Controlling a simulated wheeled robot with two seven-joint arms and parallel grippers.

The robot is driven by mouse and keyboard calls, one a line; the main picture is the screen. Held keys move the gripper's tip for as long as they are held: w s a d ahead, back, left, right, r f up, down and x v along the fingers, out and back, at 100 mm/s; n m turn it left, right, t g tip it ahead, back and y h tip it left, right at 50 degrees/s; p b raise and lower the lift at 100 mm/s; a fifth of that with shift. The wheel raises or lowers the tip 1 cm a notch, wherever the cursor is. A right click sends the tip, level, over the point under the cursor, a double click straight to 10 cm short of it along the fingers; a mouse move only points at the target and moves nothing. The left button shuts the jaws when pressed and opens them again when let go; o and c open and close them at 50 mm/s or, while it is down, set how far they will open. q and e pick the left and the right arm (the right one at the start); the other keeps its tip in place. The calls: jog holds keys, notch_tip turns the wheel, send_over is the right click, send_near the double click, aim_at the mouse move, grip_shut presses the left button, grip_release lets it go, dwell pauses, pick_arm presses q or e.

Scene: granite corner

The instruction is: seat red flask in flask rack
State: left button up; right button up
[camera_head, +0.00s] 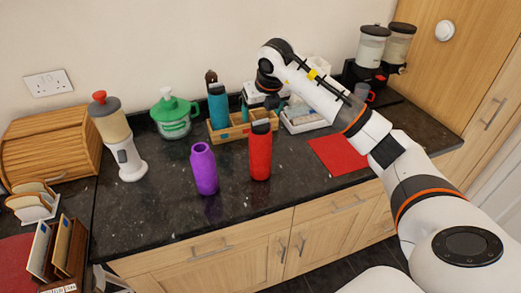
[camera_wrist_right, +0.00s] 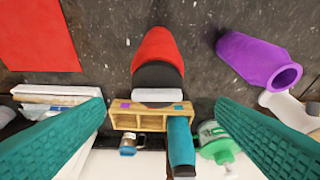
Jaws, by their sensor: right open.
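The red flask (camera_head: 260,158), with a black cap and a pale top, stands upright on the dark counter just in front of the wooden flask rack (camera_head: 230,135). It also shows in the right wrist view (camera_wrist_right: 157,46), with the rack (camera_wrist_right: 150,122) beyond it. My left gripper is not in view.
A purple flask (camera_head: 204,170) stands left of the red one. A white tray (camera_head: 303,119) and a red mat (camera_head: 338,155) lie right. The front counter strip is clear.

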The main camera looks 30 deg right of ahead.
aim_at(261, 120)
jog(key=p+x, duration=0.3)
jog(key=x, duration=0.1)
jog(key=shift+d+f, duration=0.15)
jog(key=shift+f, duration=0.25)
jog(key=shift+w+f, duration=0.15)
jog(key=shift+f, duration=0.25)
jog(key=shift+r, duration=0.1)
jog(key=c, duration=1.7)
